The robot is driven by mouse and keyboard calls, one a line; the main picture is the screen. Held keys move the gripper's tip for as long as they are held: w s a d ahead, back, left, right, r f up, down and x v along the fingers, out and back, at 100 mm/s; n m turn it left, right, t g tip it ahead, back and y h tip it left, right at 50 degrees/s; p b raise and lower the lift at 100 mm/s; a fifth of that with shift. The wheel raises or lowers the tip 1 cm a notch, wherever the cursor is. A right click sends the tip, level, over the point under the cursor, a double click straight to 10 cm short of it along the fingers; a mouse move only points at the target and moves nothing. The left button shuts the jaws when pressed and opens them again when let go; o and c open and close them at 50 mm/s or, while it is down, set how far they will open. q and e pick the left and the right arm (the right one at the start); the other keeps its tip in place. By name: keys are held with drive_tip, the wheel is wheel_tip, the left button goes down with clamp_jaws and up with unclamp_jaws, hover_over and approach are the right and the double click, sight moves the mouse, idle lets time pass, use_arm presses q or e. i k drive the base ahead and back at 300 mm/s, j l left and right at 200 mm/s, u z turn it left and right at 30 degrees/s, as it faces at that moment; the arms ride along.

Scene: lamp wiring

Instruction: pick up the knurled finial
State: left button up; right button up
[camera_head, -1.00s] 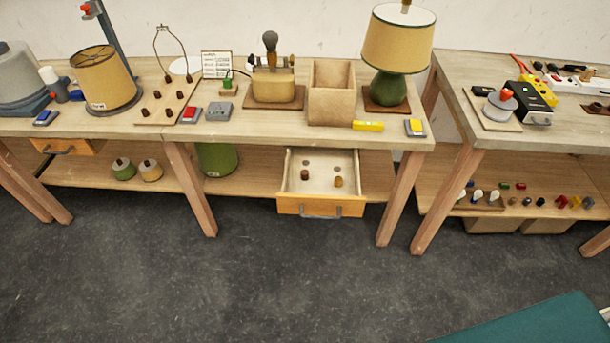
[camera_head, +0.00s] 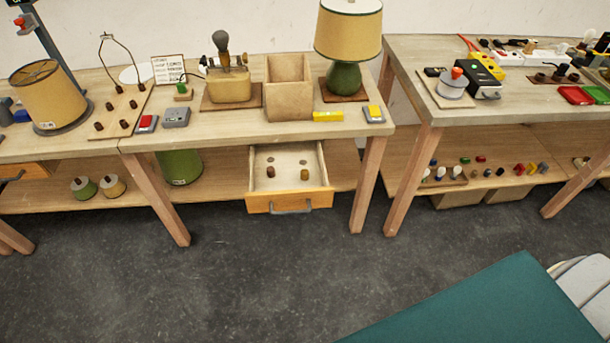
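Two small knob-like pieces stand in the open drawer (camera_head: 290,201) under the middle bench: a dark brown one (camera_head: 270,171) on the left and a lighter, golden-brown one (camera_head: 304,175) on the right. Two flat grey discs lie behind them. Several small dark brown pieces (camera_head: 98,126) stand on a wooden board on the bench. From this distance I cannot tell which piece is the knurled finial. Neither of my grippers is in view.
The bench carries a green lamp (camera_head: 345,78), a wooden box (camera_head: 289,90) and a tan shade (camera_head: 47,97). A second bench (camera_head: 460,113) stands to the right. A teal surface (camera_head: 490,310) fills the lower right. The dark floor before the drawer is clear.

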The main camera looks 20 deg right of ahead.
sight(304, 173)
drive_tip(key=u, duration=0.5)
drive_tip(key=l+u, duration=0.75)
drive_tip(key=l, duration=0.2)
drive_tip(key=l+u, duration=0.35)
drive_tip(key=l, duration=0.15)
